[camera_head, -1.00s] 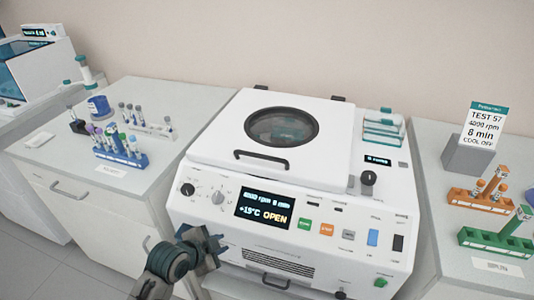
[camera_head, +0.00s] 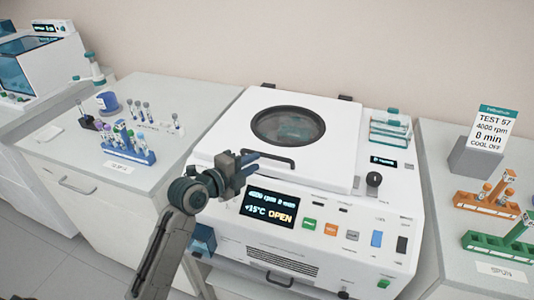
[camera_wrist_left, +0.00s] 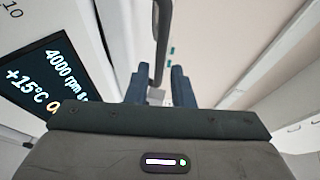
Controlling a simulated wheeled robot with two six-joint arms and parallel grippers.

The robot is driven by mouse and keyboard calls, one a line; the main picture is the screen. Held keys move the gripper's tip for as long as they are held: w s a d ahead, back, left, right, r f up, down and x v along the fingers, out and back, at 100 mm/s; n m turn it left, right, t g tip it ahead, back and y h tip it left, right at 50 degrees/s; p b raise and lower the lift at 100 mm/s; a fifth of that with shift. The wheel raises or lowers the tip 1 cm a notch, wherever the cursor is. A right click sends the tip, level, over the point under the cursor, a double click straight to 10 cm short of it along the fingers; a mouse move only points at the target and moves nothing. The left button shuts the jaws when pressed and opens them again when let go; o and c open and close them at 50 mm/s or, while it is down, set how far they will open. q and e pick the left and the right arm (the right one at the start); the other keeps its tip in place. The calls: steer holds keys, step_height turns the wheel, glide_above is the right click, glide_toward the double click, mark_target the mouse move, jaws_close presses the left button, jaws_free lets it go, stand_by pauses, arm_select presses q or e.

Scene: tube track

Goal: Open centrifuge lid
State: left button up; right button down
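The centrifuge (camera_head: 300,240) stands in the middle of the head view. Its white lid (camera_head: 228,128) with a round dark-rimmed window (camera_head: 288,126) lies flat and closed. The dark bar handle (camera_head: 275,161) is at the lid's front edge. My left gripper (camera_head: 254,165) is at the left end of this handle. In the left wrist view, the two fingers (camera_wrist_left: 158,88) are apart, and the handle (camera_wrist_left: 161,35) runs just ahead of the gap between them. I cannot tell whether they touch it. The display (camera_head: 268,207) reads +15°C OPEN. My right gripper is not in view.
The left counter holds a blue tube rack (camera_head: 128,148) and a blue-labelled jar (camera_head: 107,102). The right counter holds an orange rack (camera_head: 485,204), a green rack (camera_head: 500,243) and a sign (camera_head: 491,128). A small teal rack (camera_head: 391,128) sits right of the lid.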

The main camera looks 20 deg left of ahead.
mark_target(265, 157)
arm_select(q)
steer(key=p+x, duration=0.1)
steer(key=x, duration=0.5)
steer(key=shift+w+d, duration=0.1)
steer(key=shift+w, duration=0.1)
jaws_close()
